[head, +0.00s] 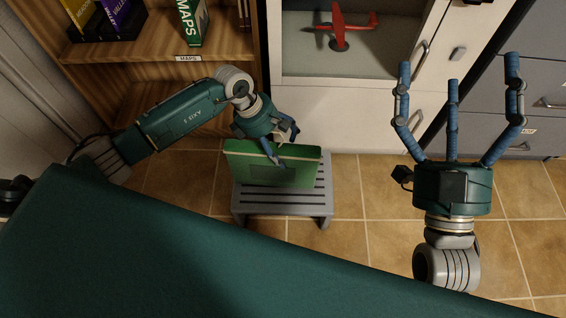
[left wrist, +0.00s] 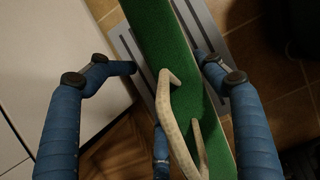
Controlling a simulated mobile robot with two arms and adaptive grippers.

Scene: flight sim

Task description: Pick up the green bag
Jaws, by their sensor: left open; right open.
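The green bag (head: 290,172) stands upright on a grey slatted stool (head: 242,207) in the head view. In the left wrist view the bag (left wrist: 168,55) is seen from above, with a pale handle (left wrist: 170,115) standing up from its top. My left gripper (head: 280,142) is open at the bag's top edge. In the left wrist view its blue fingers (left wrist: 168,80) lie on either side of the bag and handle, apart from each other. Whether any finger touches the bag I cannot tell. My right gripper (head: 456,75) is open and empty, well to the right of the bag.
A wooden bookshelf (head: 150,75) with books stands behind my left arm. A white cabinet (head: 375,100) with a red model plane (head: 342,28) stands behind the stool. Grey drawers (head: 535,75) are at the right. The tiled floor (head: 365,205) right of the stool is clear.

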